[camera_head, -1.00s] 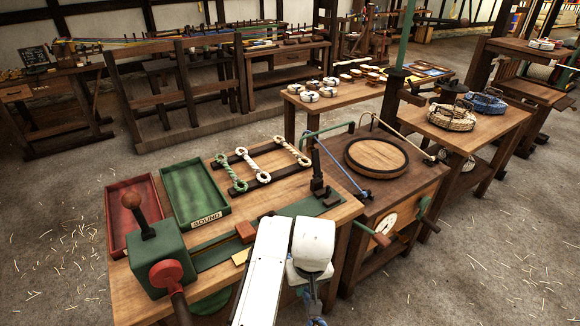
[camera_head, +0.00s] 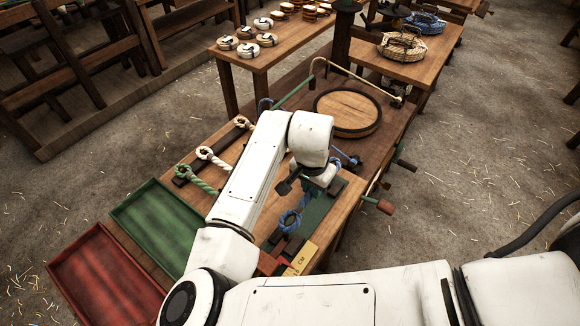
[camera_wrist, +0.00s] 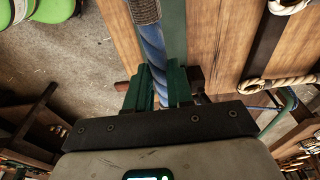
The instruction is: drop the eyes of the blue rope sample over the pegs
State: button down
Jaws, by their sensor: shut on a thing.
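My gripper (camera_head: 300,185) is over the green strip on the near bench, shut on the blue rope sample (camera_head: 290,221). One blue eye hangs below the gripper in the head view. In the wrist view the blue rope (camera_wrist: 152,48) runs between the dark green fingers (camera_wrist: 160,88), with a grey-brown binding at the top edge. The other eye is not clear. I cannot make out the pegs for certain; dark fittings (camera_head: 291,246) stand on the strip below the hanging eye, apparently apart from it. My arm hides part of the bench.
Green (camera_head: 155,226) and red (camera_head: 104,280) trays lie left. Green, white and cream rope samples (camera_head: 216,157) lie on dark rails beyond my arm. A red block (camera_head: 268,263) and a yellow scale (camera_head: 302,258) are near the strip. A round wooden lid (camera_head: 347,110) lies behind.

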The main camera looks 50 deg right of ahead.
jog(key=shift+w+d, duration=0.1)
jog(key=shift+w, duration=0.1)
jog(key=shift+f+b, duration=3)
jog(key=shift+f, duration=1)
jog(key=shift+f, duration=0.4)
jog(key=c, duration=0.9)
grip_release()
jog(key=shift+r, duration=0.15)
notch_tip(320, 180, up, 7)
jog(key=p, duration=0.5)
jog(key=shift+p, duration=0.35)
